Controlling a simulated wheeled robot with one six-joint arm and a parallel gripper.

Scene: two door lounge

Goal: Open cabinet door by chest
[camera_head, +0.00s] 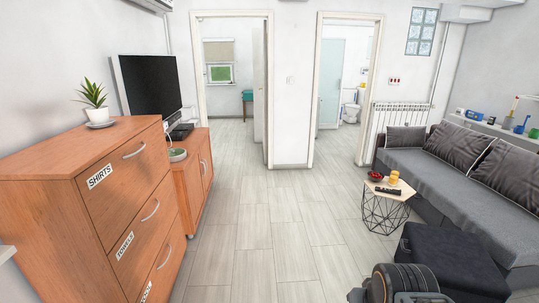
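The wooden chest (60,211) fills the left side of the camera_head view. Its drawers carry labels, with SHIRTS and TOWELS readable, and they look shut. Just beyond it stands a lower wooden cabinet (190,188) of the same colour. Its front faces right and is seen at a steep angle. The cabinet doors (206,163) look shut, with small handles on them. A dark ringed part of my arm shows at the bottom edge, right of the middle. My gripper's fingers are not in view.
A small table (390,190), a black ottoman (452,258) and a grey sofa (440,170) stand right. The middle floor (255,230) is clear up to two open doorways.

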